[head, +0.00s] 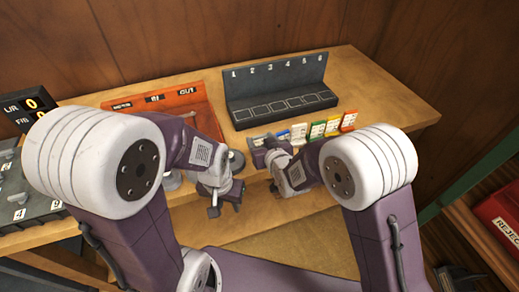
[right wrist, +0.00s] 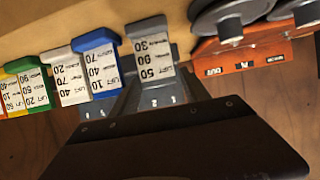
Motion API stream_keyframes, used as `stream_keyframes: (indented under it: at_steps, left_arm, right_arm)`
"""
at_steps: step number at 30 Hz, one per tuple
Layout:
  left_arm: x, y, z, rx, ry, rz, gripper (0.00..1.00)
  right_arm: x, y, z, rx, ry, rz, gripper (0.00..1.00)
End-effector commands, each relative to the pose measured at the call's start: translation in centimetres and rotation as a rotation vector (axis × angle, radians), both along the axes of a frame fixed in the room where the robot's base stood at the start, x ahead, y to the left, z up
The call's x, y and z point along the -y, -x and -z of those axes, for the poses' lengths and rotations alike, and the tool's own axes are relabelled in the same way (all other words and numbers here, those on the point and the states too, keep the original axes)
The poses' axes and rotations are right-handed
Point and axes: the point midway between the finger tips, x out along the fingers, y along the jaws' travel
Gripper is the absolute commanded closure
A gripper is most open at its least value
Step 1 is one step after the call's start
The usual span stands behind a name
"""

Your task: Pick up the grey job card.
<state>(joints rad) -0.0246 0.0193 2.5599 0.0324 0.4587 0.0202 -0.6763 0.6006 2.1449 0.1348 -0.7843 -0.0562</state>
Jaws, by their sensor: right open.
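The grey job card (right wrist: 153,62), printed 50, 90, 30, stands at the right end of a row of coloured cards in the right wrist view, beside the blue card (right wrist: 97,65). In the head view it is mostly hidden behind my right gripper (head: 268,154). That gripper is open and close to the grey end of the row.
White (head: 298,132), green (head: 317,130), yellow and orange cards continue the row. Behind them stands a dark numbered rack (head: 275,75) with empty slots. An orange tray (head: 165,104) lies left, with dark round parts near it. A red reject bin (head: 500,215) is far right.

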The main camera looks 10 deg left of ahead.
Motion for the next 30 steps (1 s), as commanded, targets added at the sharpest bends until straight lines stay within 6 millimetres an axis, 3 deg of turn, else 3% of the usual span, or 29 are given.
stream_keyframes:
  at_steps: [5,12,20,26,30]
  left_arm:
    - [0.0,0.0,-0.2,0.0,0.0,0.0,0.64]
    - [0.0,0.0,-0.6,0.0,0.0,0.0,0.64]
    - [0.0,0.0,-0.5,0.0,0.0,0.0,0.64]
    - [0.0,0.0,-0.5,0.0,0.0,0.0,0.64]
    - [0.0,0.0,-0.5,0.0,0.0,0.0,0.64]
  right_arm:
    - [-0.4,-0.8,0.4,-0.001,0.001,0.001,0.45]
    - [-2.2,-3.9,2.2,0.0,0.0,0.001,0.45]
    - [-2.4,-4.2,2.3,0.0,0.0,0.001,0.45]
    - [-2.4,-4.2,2.3,0.0,0.0,0.001,1.0]
    - [-2.4,-4.2,2.3,0.0,0.0,0.001,1.0]
